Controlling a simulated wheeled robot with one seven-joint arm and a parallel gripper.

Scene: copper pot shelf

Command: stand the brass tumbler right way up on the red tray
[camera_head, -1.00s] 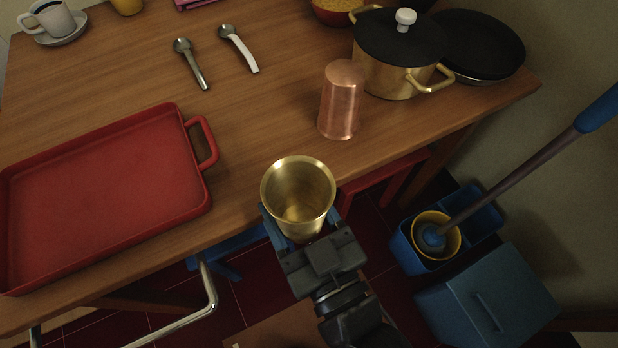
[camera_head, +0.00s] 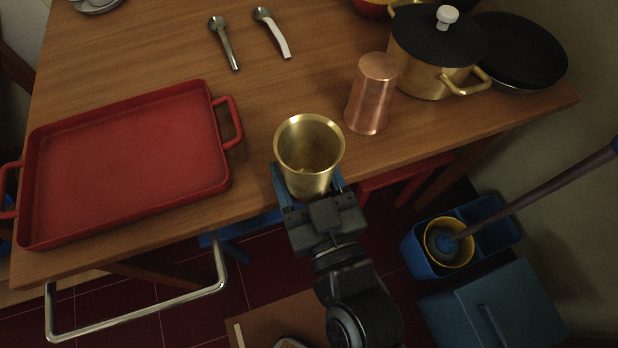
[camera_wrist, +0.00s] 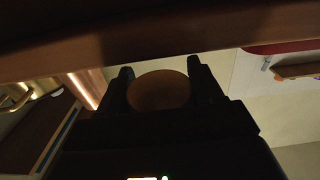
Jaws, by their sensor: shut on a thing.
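The brass tumbler (camera_head: 309,160) is held in my gripper (camera_head: 308,188), mouth up and tilted a little toward the head camera, so I see into it. My gripper is shut on its lower part, near the front edge of the table. In the wrist view a dark round end of the tumbler (camera_wrist: 160,90) sits between the two fingers (camera_wrist: 160,84). The red tray (camera_head: 128,222) lies empty on the table to the left of the tumbler, with a handle on each short side.
An upside-down copper tumbler (camera_head: 370,95) stands just right of the brass one. A brass pot (camera_head: 420,72) with a black lid and a black pan (camera_head: 520,50) are behind it. Two spoons (camera_head: 225,45) lie at the back. Wood between tray and copper tumbler is clear.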

